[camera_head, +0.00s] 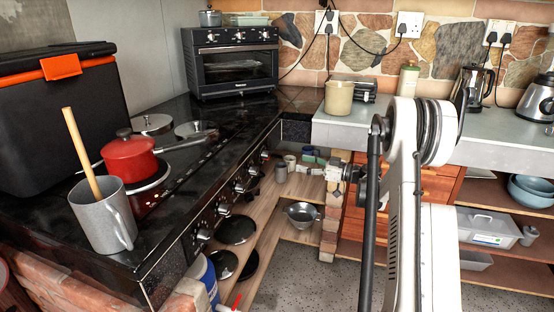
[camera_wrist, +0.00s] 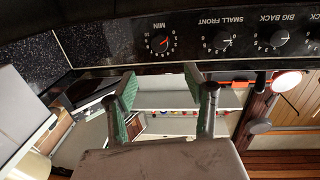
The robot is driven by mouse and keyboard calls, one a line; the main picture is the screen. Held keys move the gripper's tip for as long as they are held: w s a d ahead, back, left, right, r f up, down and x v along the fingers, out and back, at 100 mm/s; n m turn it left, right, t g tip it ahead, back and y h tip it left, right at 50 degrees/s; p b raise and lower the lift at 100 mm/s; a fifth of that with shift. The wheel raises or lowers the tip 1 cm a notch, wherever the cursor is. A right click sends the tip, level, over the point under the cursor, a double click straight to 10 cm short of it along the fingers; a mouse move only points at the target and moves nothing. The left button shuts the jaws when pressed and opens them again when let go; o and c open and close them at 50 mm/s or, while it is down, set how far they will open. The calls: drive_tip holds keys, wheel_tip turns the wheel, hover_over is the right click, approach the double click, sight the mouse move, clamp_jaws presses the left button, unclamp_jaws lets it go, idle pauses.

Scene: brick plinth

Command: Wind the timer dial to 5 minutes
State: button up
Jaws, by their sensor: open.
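The timer dial (camera_wrist: 160,43) is a round black knob with a red pointer, under the upside-down label MIN on the black stove panel. Its pointer slants to the upper right in the wrist view; the small scale numbers are hard to read. My gripper (camera_wrist: 162,78) is open and empty, its two green-grey fingers spread below the dial in the picture, apart from it. In the head view the dial seems to be the farthest knob (camera_head: 265,155) in the stove's front row.
The small front knob (camera_wrist: 222,42) and big back knob (camera_wrist: 280,38) are beside the dial. A red pot (camera_head: 130,160) and a grey mug (camera_head: 103,220) with a wooden spoon stand on the stove. Shelves with pans (camera_head: 238,230) lie below. A brick pillar (camera_head: 330,225) stands near my arm.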

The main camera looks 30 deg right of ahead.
sight(269, 156)
drive_tip(key=b+x, duration=0.2)
drive_tip(key=x, duration=1.1)
drive_tip(key=shift+w+a+b, duration=0.25)
drive_tip(key=shift+b, duration=0.15)
drive_tip(key=c, duration=1.2)
